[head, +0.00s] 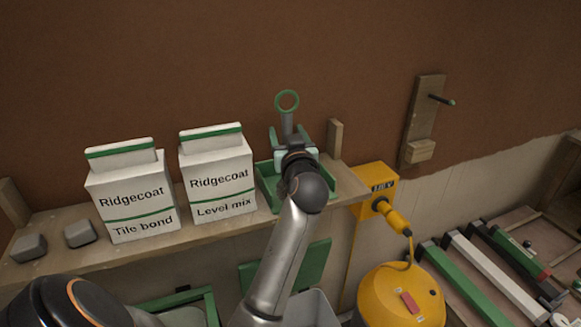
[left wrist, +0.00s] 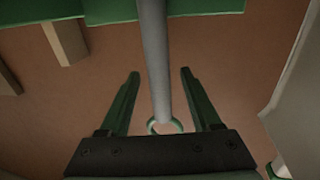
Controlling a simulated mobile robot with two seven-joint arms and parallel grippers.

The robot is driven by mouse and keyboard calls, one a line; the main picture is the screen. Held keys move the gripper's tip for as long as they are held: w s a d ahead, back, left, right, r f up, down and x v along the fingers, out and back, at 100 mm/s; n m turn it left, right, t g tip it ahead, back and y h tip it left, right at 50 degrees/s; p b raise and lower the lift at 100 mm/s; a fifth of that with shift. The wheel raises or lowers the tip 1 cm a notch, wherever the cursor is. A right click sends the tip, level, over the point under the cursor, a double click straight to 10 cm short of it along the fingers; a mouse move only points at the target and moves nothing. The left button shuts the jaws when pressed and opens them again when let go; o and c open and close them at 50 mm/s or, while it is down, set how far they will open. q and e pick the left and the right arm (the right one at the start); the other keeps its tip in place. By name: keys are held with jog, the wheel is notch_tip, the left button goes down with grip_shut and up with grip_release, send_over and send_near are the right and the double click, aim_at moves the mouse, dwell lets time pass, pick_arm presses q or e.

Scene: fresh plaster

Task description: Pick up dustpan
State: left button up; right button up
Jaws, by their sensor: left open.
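The dustpan (head: 267,190) is green with a grey handle that ends in a green ring (head: 287,101). It is on the wooden shelf, pan low and handle pointing up. My left gripper (head: 288,131) is at the handle and hides part of the pan. In the left wrist view the handle (left wrist: 153,45) runs between the two open fingers (left wrist: 159,72), with a visible gap on each side. The ring (left wrist: 165,127) shows near the gripper's palm, and the green pan (left wrist: 205,6) shows at the top edge. My right gripper is not in view.
Two Ridgecoat bags, Tile bond (head: 132,197) and Level mix (head: 217,175), stand left of the dustpan on the shelf (head: 205,231). A wooden post (head: 335,138) stands just right of it. Two grey blocks (head: 79,234) lie at left. A yellow machine (head: 400,297) stands below right.

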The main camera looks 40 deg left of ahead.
pick_arm(q)
grip_shut()
dwell(0.4)
jog(key=shift+r, duration=0.1)
dwell(0.8)
